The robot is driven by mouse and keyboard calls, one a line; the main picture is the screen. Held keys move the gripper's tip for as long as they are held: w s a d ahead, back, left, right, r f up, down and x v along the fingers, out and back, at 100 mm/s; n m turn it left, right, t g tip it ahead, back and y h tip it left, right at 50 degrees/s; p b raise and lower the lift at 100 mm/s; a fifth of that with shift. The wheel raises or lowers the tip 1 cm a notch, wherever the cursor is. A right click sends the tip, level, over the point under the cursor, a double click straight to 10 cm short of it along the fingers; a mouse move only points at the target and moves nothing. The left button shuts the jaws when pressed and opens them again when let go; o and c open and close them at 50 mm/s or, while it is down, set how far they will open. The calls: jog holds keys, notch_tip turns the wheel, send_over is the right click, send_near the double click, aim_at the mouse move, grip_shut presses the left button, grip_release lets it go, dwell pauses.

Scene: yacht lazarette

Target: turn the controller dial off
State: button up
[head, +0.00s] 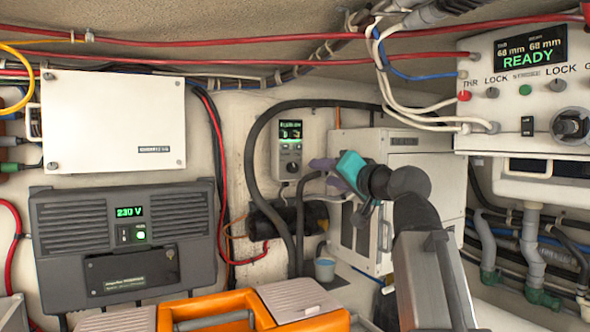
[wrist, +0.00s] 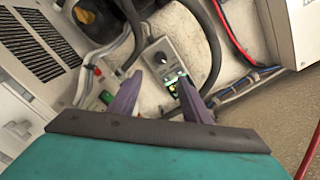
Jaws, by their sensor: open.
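The controller (head: 287,148) is a small grey-white box on the back wall, with a lit screen (head: 290,130) above a dark round dial (head: 292,167). In the wrist view the controller (wrist: 168,60) appears turned over, its dial (wrist: 160,57) above the lit screen (wrist: 175,80). My gripper (head: 320,175) has purple fingers and a teal body. It is open and empty, to the right of the controller in the head view. In the wrist view the fingertips (wrist: 159,79) frame the controller from below, apart from the dial. The dial's exact setting is too small to read.
A thick black hose (head: 253,150) curves around the controller. A white cabinet (head: 395,150) stands to its right. A grey inverter (head: 125,245) and a white box (head: 113,122) are at left. An orange toolbox (head: 215,305) lies in front. A panel (head: 520,85) hangs at right.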

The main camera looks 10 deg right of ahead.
jog(key=shift+r, duration=0.1)
jog(key=shift+w, duration=0.1)
jog(key=p, duration=0.3)
send_near(295, 168)
jog(key=x, duration=0.6)
jog(key=shift+w+a+r, duration=0.1)
jog(key=shift+w+r, duration=0.05)
jog(key=shift+w, duration=0.25)
jog(key=shift+w+a+p, duration=0.15)
jog(key=shift+w+p, duration=0.15)
jog(key=shift+w, duration=0.15)
jog(key=c, duration=1)
